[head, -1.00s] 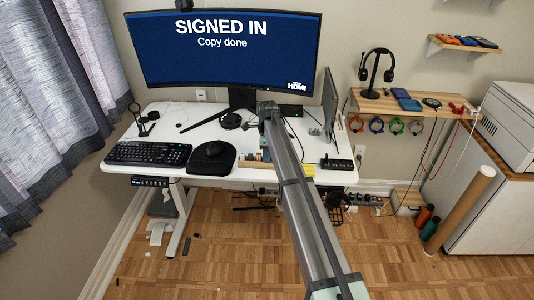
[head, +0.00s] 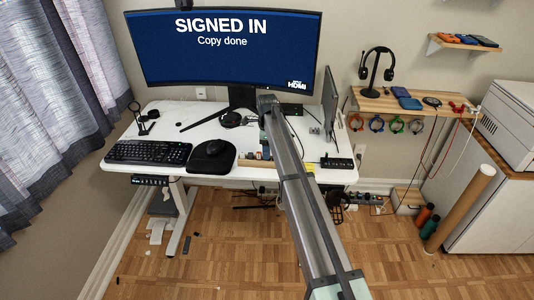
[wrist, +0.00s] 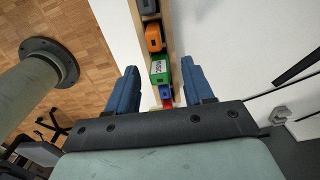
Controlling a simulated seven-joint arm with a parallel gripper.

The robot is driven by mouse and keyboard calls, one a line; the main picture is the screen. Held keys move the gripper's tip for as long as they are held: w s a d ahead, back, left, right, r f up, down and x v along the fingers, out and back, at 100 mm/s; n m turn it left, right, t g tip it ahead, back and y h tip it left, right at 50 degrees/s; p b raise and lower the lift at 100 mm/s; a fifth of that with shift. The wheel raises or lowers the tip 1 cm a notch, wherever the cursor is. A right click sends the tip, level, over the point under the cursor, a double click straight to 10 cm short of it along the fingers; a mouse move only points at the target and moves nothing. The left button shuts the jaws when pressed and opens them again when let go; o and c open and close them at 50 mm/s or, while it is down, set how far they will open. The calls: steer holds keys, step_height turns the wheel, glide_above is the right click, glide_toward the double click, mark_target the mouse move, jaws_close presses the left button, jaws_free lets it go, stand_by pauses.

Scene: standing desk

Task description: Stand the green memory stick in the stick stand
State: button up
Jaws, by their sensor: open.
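The green memory stick (wrist: 159,72), with a white label, sits in the row of the narrow wooden stick stand (wrist: 169,35) in the wrist view. An orange stick (wrist: 153,38) is beside it on one side and a blue stick (wrist: 165,93) on the other. My gripper (wrist: 159,68) is open, its two blue fingers on either side of the row with gaps to the green stick. Nothing is held. How deep the green stick sits cannot be told. In the head view my arm partly covers the stand (head: 247,163) at the desk's front edge.
A second screen (head: 330,105) stands right of my arm. A grey stick (wrist: 148,6) is farther along the row.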

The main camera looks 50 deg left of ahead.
step_height(320, 180, up, 12)
steer(key=shift+f, duration=0.2)
stand_by(0.4)
steer(key=shift+f, duration=0.15)
steer(key=shift+c, duration=0.9)
step_height(320, 180, down, 2)
steer(key=shift+f+n, duration=0.1)
steer(key=shift+n, duration=0.7)
steer(key=c, duration=0.4)
steer(key=shift+f, duration=0.45)
jaws_close()
steer(key=shift+f, duration=2.7)
